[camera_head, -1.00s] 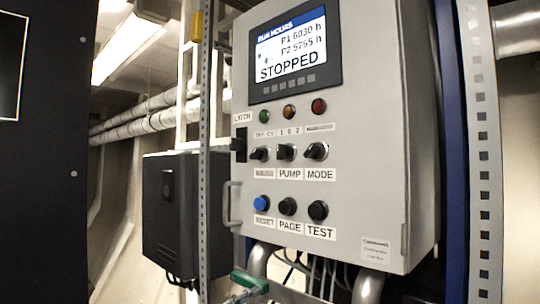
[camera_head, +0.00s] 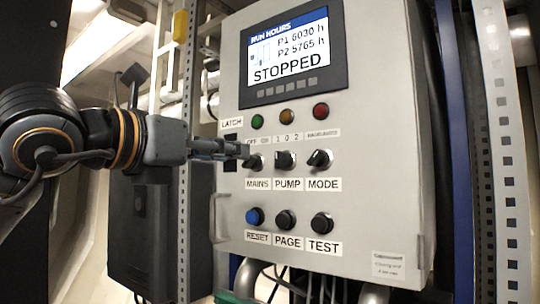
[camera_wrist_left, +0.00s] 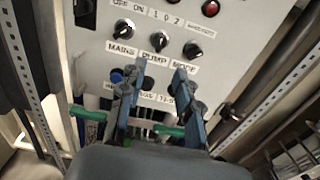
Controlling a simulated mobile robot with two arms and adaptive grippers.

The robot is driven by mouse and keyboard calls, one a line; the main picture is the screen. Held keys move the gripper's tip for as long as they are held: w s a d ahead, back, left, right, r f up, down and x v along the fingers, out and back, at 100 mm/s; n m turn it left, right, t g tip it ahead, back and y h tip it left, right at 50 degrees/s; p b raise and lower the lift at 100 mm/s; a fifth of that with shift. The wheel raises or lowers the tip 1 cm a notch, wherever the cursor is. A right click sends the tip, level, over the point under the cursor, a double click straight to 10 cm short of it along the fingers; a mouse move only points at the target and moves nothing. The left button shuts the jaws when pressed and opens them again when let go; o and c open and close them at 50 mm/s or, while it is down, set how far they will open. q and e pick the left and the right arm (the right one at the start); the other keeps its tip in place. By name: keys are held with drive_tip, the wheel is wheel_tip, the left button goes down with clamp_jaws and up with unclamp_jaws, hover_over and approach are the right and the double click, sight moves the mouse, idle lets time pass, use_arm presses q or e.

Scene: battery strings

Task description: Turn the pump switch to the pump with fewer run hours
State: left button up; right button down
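The pump switch (camera_head: 285,160) is a black rotary knob on the grey panel, above the PUMP label and below a "1 0 2" strip. It also shows in the left wrist view (camera_wrist_left: 158,42); its exact pointing is too small to tell. The screen (camera_head: 292,50) reads P1 6030 h, P2 5765 h and STOPPED. My left gripper (camera_head: 244,152) is in front of the panel near the mains switch (camera_head: 253,162), left of the pump switch. In the left wrist view its two fingers (camera_wrist_left: 156,80) are apart with nothing between them. My right gripper is not in view.
The mode switch (camera_head: 320,160) is right of the pump switch. Blue reset (camera_head: 255,216), page (camera_head: 286,220) and test (camera_head: 321,224) buttons sit below; three lamps (camera_head: 287,115) sit above. A perforated post (camera_head: 186,210) and a dark box (camera_head: 140,230) stand left.

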sight(276, 158)
use_arm(q)
drive_tip(key=p+x, duration=0.5)
drive_tip(key=x, duration=0.6)
drive_tip(key=shift+w+d+r, duration=0.1)
drive_tip(key=shift+r, duration=0.05)
drive_tip(key=shift+w+d, duration=0.25)
drive_tip(key=shift+w, duration=0.1)
drive_tip(key=shift+f, duration=0.2)
clamp_jaws()
